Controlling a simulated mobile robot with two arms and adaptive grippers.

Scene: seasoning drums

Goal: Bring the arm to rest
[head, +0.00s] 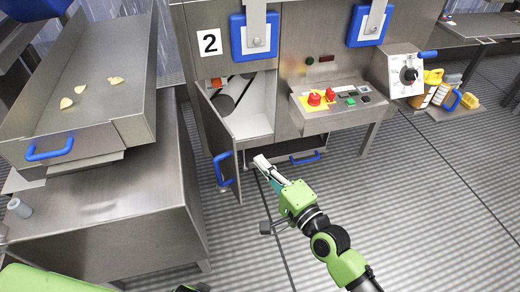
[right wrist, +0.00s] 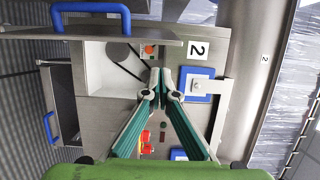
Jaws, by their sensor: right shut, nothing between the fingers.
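My right arm (head: 323,241) reaches up from the bottom right of the head view. Its gripper (head: 262,163) is shut and empty, in front of the open cabinet door (head: 226,147) with the blue handle. It appears close to the cabinet opening (head: 250,105), but I cannot tell whether it touches anything. In the right wrist view the two green-sided fingers (right wrist: 161,88) meet at their tips, over the machine front marked 2. My left gripper does not show.
A steel tray (head: 75,125) with a few yellow chips stands at the left. A control panel (head: 342,103) with red knobs juts out right of the cabinet. The ribbed floor (head: 430,190) at the right is clear.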

